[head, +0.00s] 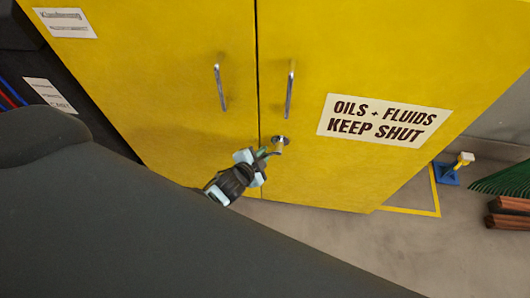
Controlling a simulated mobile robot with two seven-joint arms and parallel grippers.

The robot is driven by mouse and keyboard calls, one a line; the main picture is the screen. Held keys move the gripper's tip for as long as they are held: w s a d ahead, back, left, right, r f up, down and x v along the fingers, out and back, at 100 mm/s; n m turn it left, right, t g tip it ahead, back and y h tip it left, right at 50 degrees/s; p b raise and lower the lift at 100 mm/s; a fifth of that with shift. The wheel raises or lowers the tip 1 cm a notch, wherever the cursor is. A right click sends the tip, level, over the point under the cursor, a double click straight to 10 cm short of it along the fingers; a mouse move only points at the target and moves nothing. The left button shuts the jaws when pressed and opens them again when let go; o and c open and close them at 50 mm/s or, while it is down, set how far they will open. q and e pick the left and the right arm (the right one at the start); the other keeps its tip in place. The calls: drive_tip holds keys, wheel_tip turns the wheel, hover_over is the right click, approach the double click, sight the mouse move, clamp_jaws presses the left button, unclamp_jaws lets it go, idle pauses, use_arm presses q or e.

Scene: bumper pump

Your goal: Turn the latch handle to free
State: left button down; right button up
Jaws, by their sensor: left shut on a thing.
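The latch handle (282,141) is a small metal piece on a round plate, low on the right door of a yellow cabinet (180,90), just right of the seam between the doors. My left gripper (265,154) comes in from the lower left and is shut on the latch handle's outer end. The fingers partly hide that end. Both cabinet doors look closed, each with a vertical metal pull bar, a left bar (220,88) and a right bar (290,92). My right gripper is not in view.
A sign (384,121) reading "OILS + FLUIDS KEEP SHUT" is on the right door. A blue-based object (446,173), a green broom head (503,180) and reddish-brown blocks (510,213) are on the floor at right. Grey floor in front of the cabinet is clear.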

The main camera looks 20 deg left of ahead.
use_arm(q)
drive_tip(key=shift+a+r+m+g+y+p, duration=0.25)
drive_tip(key=shift+r+m+y+p, duration=0.15)
drive_tip(key=shift+r+y+p, duration=0.1)
drive_tip(key=shift+a+r+m+g+y+p, duration=0.1)
drive_tip(key=shift+r+m+g+y+p, duration=0.15)
drive_tip(key=shift+r+m+y+p, duration=0.2)
drive_tip(key=shift+s+a+r+m+g+y+p, duration=0.1)
drive_tip(key=shift+a+r+m+g+y+p, duration=0.15)
drive_tip(key=shift+r+m+y+p, duration=0.55)
drive_tip(key=shift+r+m+g+y, duration=0.1)
drive_tip(key=shift+m+g+y, duration=0.15)
drive_tip(key=shift+m+y, duration=0.15)
drive_tip(key=c, duration=1.7)
unclamp_jaws()
drive_tip(key=shift+s+r, duration=0.1)
